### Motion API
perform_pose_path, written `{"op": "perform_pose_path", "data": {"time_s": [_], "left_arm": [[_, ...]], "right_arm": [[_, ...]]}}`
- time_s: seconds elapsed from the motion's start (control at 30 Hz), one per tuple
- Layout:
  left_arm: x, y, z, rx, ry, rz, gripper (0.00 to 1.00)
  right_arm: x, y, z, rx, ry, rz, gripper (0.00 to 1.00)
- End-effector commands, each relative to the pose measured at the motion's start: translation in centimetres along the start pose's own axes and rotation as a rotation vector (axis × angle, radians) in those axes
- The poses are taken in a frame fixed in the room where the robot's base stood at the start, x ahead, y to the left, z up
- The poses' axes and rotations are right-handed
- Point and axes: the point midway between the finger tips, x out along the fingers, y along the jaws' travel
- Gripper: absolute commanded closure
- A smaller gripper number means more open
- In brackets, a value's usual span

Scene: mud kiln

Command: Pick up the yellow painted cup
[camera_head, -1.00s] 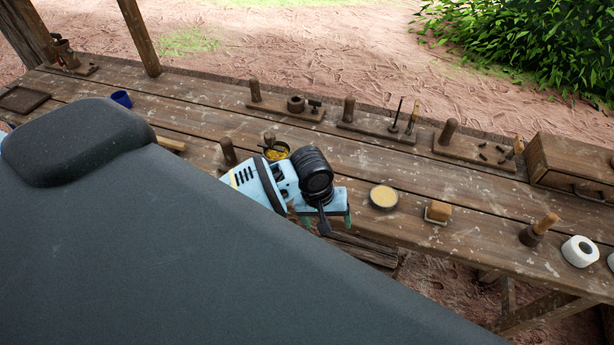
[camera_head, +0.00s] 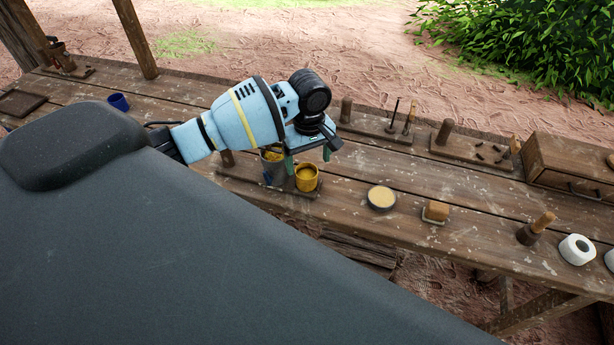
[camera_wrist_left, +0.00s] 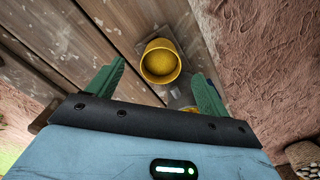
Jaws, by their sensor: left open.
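A yellow cup (camera_head: 306,180) stands upright near the front edge of the workbench, on a low wooden board. A second cup, grey with yellow inside (camera_head: 271,157), stands to its left, partly hidden by my gripper. My left gripper (camera_head: 307,160) is open and empty, its green fingers above and just behind the yellow cup. In the left wrist view the yellow cup (camera_wrist_left: 160,64) shows its open top, ahead of the fingertips and between their lines. Part of the grey cup (camera_wrist_left: 181,96) shows near the gripper's body. My right gripper is not in view.
The wooden bench (camera_head: 350,215) is clear between the cups and a round tan dish (camera_head: 381,198). Tool boards line the back. A blue cup (camera_head: 119,101) stands at the left.

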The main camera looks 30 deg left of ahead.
Motion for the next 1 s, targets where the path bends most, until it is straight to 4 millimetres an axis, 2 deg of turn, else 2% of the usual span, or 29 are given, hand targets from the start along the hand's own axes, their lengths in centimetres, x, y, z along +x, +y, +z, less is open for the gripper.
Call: {"op": "perform_pose_path", "data": {"time_s": [0.23, 0.5, 0.6, 0.87, 1.0], "left_arm": [[1.1, -0.1, -0.1, 0.0, 0.0, -0.002, 0.21], [4.8, -0.3, -0.6, 0.002, -0.001, -0.002, 0.21], [5.5, -0.3, -0.6, 0.002, 0.0, 0.0, 0.21], [5.7, -0.2, -0.6, 0.002, 0.002, 0.002, 0.21], [5.7, -0.2, -0.6, 0.002, 0.002, 0.002, 0.36]], "right_arm": [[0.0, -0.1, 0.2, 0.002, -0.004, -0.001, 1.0], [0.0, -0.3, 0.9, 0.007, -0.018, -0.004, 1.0], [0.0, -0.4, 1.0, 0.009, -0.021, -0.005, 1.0], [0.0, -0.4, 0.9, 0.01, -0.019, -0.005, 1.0], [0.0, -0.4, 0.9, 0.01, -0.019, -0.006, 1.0]]}}
